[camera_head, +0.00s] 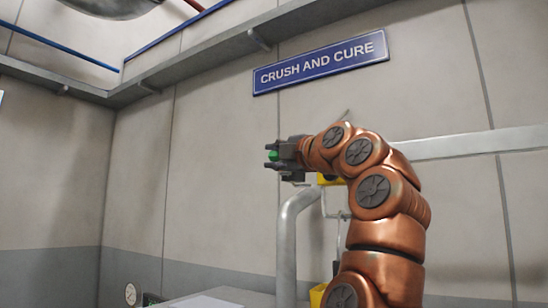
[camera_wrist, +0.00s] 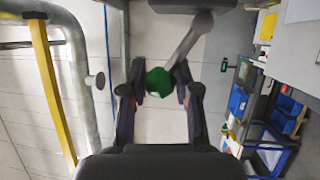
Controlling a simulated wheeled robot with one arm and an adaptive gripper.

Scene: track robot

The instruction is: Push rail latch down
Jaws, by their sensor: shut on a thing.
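My gripper (camera_head: 273,160) is raised in front of the wall, at the end of my copper arm, and its fingers point left. In the wrist view my gripper (camera_wrist: 163,84) has its two dark fingers on either side of a green knob (camera_wrist: 158,81). The green knob (camera_head: 273,155) also shows as a small patch between the fingertips in the head view. A grey lever (camera_wrist: 192,38) runs from by the knob up and right to a rounded end. This looks like the latch, but its mount on the rail is not clear.
A grey bent pipe (camera_head: 287,240) rises beside my arm. In the wrist view a yellow bar (camera_wrist: 48,85) and a pipe (camera_wrist: 83,85) are at left. Shelving with blue bins (camera_wrist: 238,101) is at right. A "CRUSH AND CURE" sign (camera_head: 320,62) hangs on the wall above.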

